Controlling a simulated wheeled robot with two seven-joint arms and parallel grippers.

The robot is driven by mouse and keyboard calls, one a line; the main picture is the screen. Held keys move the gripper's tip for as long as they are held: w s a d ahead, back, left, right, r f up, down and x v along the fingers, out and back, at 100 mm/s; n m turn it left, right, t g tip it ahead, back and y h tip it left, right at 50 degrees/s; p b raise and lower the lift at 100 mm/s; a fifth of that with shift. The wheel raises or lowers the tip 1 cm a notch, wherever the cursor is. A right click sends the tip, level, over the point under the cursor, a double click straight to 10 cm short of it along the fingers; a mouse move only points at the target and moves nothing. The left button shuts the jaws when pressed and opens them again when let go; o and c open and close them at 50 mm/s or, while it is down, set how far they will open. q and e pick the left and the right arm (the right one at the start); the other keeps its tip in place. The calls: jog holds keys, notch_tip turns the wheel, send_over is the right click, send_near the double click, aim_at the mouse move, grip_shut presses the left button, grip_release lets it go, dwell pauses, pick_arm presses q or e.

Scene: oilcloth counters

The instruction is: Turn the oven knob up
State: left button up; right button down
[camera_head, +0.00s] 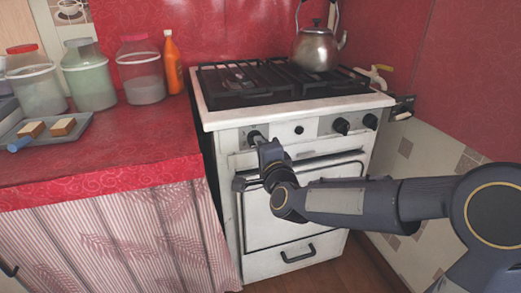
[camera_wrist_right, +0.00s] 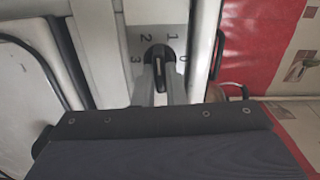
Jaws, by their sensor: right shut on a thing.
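The oven knob (camera_wrist_right: 158,62) is black with a pale pointer line, on the light front panel with the marks 0, 1, 2 and 3 around it. In the right wrist view my right gripper (camera_wrist_right: 160,80) has its two fingers on either side of the knob and is shut on it. In the head view my right gripper (camera_head: 257,140) reaches the left end of the panel of the white stove (camera_head: 222,140) and mostly hides this knob. My left gripper is in neither view.
More black knobs (camera_head: 341,126) sit to the right on the panel. The oven door handle (camera_head: 330,160) runs below. A kettle (camera_head: 316,50) stands on the black grate (camera_head: 250,98). The red counter (camera_head: 130,140) at left holds jars (camera_head: 88,85), an orange bottle (camera_head: 172,70) and a tray (camera_head: 85,119).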

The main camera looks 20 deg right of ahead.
jog(key=n, duration=0.4)
jog(key=shift+n, duration=0.4)
dwell(0.4)
jog(key=c, duration=1.5)
grip_release()
jog(key=s+p, duration=0.1)
jog(key=s, duration=0.7)
jog(key=shift+d, duration=0.15)
jog(key=shift+n, duration=0.3)
